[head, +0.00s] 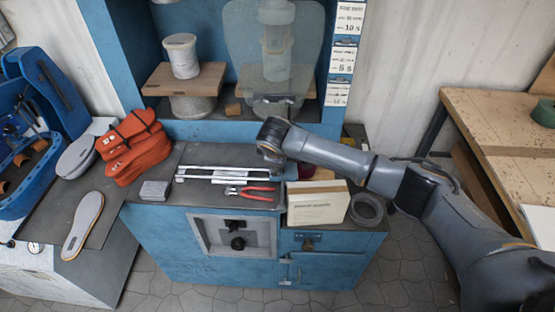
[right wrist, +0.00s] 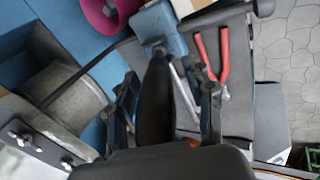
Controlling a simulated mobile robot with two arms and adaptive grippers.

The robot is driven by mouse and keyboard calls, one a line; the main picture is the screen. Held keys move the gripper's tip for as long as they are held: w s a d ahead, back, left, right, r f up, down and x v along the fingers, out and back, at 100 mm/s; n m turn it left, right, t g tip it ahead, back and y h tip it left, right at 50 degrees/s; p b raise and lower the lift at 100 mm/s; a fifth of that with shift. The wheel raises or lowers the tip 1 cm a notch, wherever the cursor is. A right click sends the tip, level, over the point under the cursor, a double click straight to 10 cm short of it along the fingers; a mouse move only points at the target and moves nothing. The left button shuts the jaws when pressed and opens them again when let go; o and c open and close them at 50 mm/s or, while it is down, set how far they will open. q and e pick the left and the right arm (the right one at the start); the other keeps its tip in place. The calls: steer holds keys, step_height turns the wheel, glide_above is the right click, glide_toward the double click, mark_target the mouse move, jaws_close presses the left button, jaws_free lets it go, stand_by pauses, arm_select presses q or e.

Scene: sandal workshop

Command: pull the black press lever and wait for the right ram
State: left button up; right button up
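The blue press (head: 175,215) has two stations. At the left one a white cylinder (head: 181,55) stands on a wooden board; at the right one the grey right ram (head: 277,50) shows behind a clear guard (head: 240,40). My right gripper (head: 270,137) is in front of the right station; its fingers are hard to make out there. In the right wrist view a black lever (right wrist: 156,105) rises from a blue block and lies between the spread fingers of my right gripper (right wrist: 168,95). No firm grip on it shows. The lever is hidden in the head view. My left gripper is not in view.
On the press's shelf lie red pliers (head: 250,190), silver rods (head: 210,173), a cream box (head: 318,204) and a grey tape roll (head: 366,209). Orange-red sandal pieces (head: 133,147) and a sole (head: 82,225) are at the left. A wooden bench (head: 500,110) stands right.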

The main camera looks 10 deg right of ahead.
steer(key=shift+r, duration=0.1)
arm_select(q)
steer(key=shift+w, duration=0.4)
arm_select(e)
steer(key=v, duration=1.2)
